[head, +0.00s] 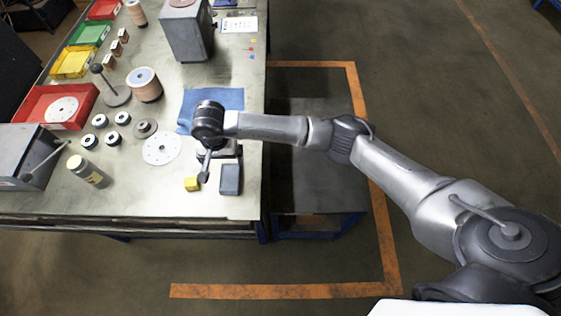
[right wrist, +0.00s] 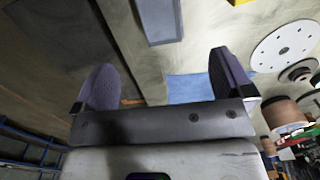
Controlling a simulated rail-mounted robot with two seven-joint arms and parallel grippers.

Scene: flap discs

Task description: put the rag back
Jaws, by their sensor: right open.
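The rag, a blue cloth (head: 222,98), lies spread on the workbench near its right edge, partly hidden under my right wrist. The right wrist view shows part of a blue cloth (right wrist: 190,88) between and behind the fingers. My right gripper (head: 205,172) hangs over the bench, on the near side of the rag, between a yellow block (head: 192,184) and a dark grey box (head: 230,180). In the right wrist view the gripper (right wrist: 165,80) is open with nothing between its fingers. My left gripper does not show.
A white perforated disc (head: 161,149) lies left of the gripper. Several small dark rollers, a copper-coloured cylinder (head: 144,84) and a bottle (head: 88,171) stand further left. Red, green and yellow bins (head: 73,62) line the left side. A grey machine (head: 187,32) stands at the back.

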